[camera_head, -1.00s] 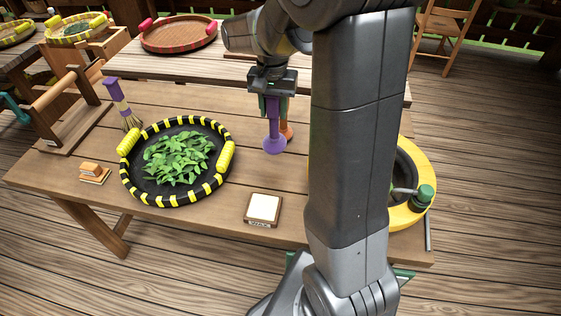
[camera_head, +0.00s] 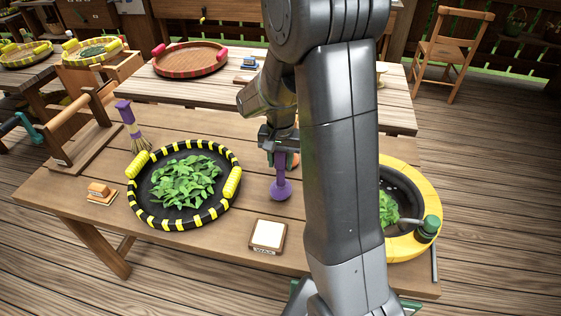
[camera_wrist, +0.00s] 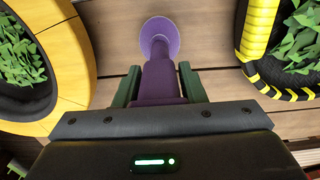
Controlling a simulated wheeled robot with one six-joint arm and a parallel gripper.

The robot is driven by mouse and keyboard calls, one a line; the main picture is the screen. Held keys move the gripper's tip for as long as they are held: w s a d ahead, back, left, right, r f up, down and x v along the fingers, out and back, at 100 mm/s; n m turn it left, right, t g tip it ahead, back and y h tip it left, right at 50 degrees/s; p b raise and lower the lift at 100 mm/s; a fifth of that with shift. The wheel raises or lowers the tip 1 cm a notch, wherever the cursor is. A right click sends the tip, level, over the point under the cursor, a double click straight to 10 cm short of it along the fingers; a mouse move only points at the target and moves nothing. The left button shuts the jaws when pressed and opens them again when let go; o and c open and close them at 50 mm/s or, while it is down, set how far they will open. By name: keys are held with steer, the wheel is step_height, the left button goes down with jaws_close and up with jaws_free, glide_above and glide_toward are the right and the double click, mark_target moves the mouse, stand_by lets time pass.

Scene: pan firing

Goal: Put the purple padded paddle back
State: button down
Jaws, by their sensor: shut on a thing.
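The purple padded paddle (camera_head: 281,190) hangs from my gripper (camera_head: 279,150), its round pad low, over the middle of the wooden table between the tray and the wok. In the wrist view the round pad (camera_wrist: 160,38) points away from me. The handle (camera_wrist: 159,82) lies between the two green fingers of my gripper (camera_wrist: 160,88), which is shut on it. I cannot tell whether the pad touches the table.
A black and yellow tray (camera_head: 140,205) of leaves stands left, a yellow-rimmed wok (camera_head: 402,247) right, partly behind my arm. A labelled white-topped block (camera_head: 268,235) lies in front. An orange object (camera_head: 293,160) is partly hidden behind my gripper. A purple-handled brush (camera_head: 130,122) stands far left.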

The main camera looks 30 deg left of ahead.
steer(key=shift+f, duration=0.55)
steer(key=shift+f, duration=0.15)
steer(key=c, duration=0.9)
jaws_free()
